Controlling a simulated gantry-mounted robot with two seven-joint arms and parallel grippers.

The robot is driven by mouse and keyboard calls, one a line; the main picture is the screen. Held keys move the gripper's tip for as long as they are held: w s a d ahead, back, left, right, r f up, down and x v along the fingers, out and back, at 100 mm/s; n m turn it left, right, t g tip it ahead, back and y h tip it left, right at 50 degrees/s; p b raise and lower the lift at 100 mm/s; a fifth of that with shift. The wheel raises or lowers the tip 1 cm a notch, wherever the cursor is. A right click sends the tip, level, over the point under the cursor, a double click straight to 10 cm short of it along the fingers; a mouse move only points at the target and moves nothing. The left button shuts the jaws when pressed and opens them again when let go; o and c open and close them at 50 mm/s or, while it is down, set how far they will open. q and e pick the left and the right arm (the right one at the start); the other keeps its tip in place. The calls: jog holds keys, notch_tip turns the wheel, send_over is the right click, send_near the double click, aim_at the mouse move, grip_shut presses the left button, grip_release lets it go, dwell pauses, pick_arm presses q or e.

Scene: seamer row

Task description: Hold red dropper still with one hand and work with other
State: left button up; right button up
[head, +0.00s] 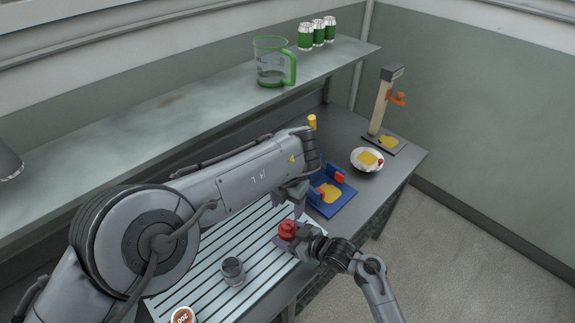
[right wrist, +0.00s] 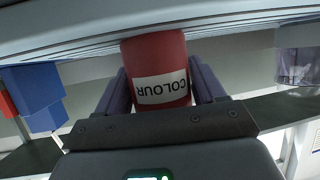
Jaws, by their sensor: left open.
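The red dropper (head: 288,229) stands on the slatted rack near its right end. In the right wrist view it is a red bottle (right wrist: 155,60) with a white label reading COLOUR, inverted in that picture. My right gripper (head: 290,240) comes in from the right, its fingers on both sides of the bottle's body, shut on it. My left gripper (head: 288,202) is open and points down just above and behind the dropper, its fingers apart. The left forearm hides part of the rack and table behind it.
A clear cup (head: 233,271) stands on the slatted rack (head: 205,258), with a round lid marked 200 (head: 183,316) near the front. A blue fixture (head: 338,203) with red blocks, a white bowl (head: 367,159) and a stand (head: 383,105) sit behind. A shelf (head: 150,115) holds a jug (head: 272,62) and green cans (head: 318,32).

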jog(key=o, duration=0.4)
jog(key=shift+d, duration=0.1)
